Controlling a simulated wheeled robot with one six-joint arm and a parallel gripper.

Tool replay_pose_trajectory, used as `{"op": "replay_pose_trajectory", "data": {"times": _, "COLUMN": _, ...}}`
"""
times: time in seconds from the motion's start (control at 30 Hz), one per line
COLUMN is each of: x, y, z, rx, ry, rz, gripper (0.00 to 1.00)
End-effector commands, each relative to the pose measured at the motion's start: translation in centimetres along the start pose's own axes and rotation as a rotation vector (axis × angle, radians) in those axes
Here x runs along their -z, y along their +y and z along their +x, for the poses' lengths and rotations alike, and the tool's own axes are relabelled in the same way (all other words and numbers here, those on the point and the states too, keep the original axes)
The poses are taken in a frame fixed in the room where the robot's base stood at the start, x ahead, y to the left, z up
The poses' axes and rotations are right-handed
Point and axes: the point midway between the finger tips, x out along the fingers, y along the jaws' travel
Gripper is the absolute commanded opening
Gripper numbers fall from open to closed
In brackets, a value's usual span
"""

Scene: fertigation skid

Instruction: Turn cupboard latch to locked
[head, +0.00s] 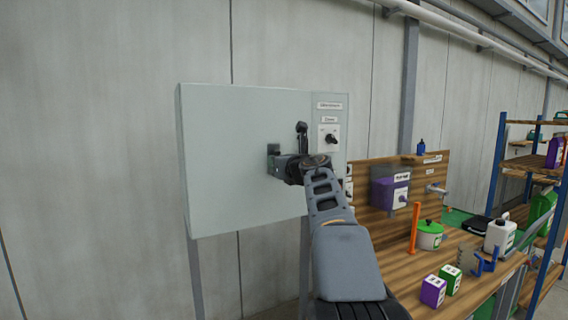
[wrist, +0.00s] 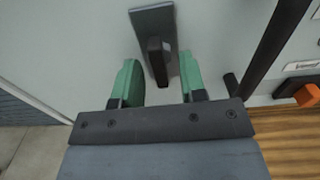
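The cupboard (head: 225,140) is a pale grey box on legs against the wall. In the wrist view, its latch is a dark handle (wrist: 158,62) on a rectangular grey plate (wrist: 150,20) on the door. The handle points roughly down in that view, slightly tilted. My gripper (wrist: 158,68) is open, with one green finger on each side of the handle and a visible gap on both sides. I cannot tell how deep the handle sits between the fingers.
A dark upright handle (head: 301,132) stands close to the right of my gripper; a black bar (wrist: 272,48) shows in the wrist view. A labelled panel with a dark knob (head: 330,138) is at the cupboard's right. A wooden bench (head: 395,258) with containers stands further right.

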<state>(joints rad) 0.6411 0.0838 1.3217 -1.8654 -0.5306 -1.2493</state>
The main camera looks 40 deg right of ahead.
Motion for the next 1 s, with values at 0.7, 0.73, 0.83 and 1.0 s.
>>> {"op": "replay_pose_trajectory", "data": {"times": 0.7, "x": 0.1, "y": -0.1, "z": -11.0, "rx": 0.004, "ry": -0.002, "rz": -0.002, "gripper": 0.38}}
{"op": "replay_pose_trajectory", "data": {"times": 0.73, "x": 0.1, "y": -0.1, "z": -11.4, "rx": 0.004, "ry": -0.002, "rz": -0.002, "gripper": 0.38}}
{"op": "replay_pose_trajectory", "data": {"times": 0.83, "x": 0.1, "y": -0.1, "z": -12.6, "rx": 0.003, "ry": -0.001, "rz": -0.001, "gripper": 0.38}}
{"op": "replay_pose_trajectory", "data": {"times": 1.0, "x": 0.0, "y": 0.0, "z": -13.7, "rx": 0.001, "ry": -0.001, "rz": -0.001, "gripper": 0.38}}
